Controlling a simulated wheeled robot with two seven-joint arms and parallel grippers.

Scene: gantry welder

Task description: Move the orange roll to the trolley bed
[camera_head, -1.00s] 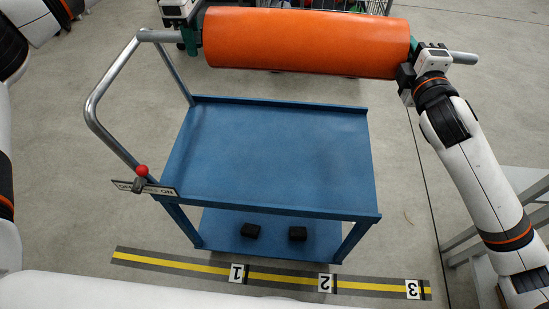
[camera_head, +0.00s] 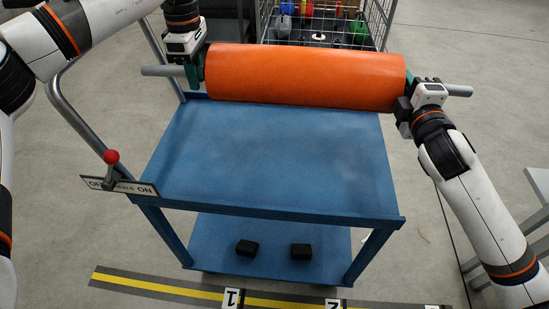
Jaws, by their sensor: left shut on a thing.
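The orange roll (camera_head: 305,77) is level, with a grey shaft sticking out at both ends. It hangs across the far edge of the trolley bed (camera_head: 280,160) in the picture; its height above the bed is hard to tell. My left gripper (camera_head: 195,72) is shut on the roll's left shaft end, at a green collar. My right gripper (camera_head: 408,98) is at the right shaft end and looks shut on it; its fingers are partly hidden. The blue bed is bare.
A wire cage (camera_head: 378,25) with coloured items stands behind. A numbered yellow floor strip (camera_head: 160,286) runs in front.

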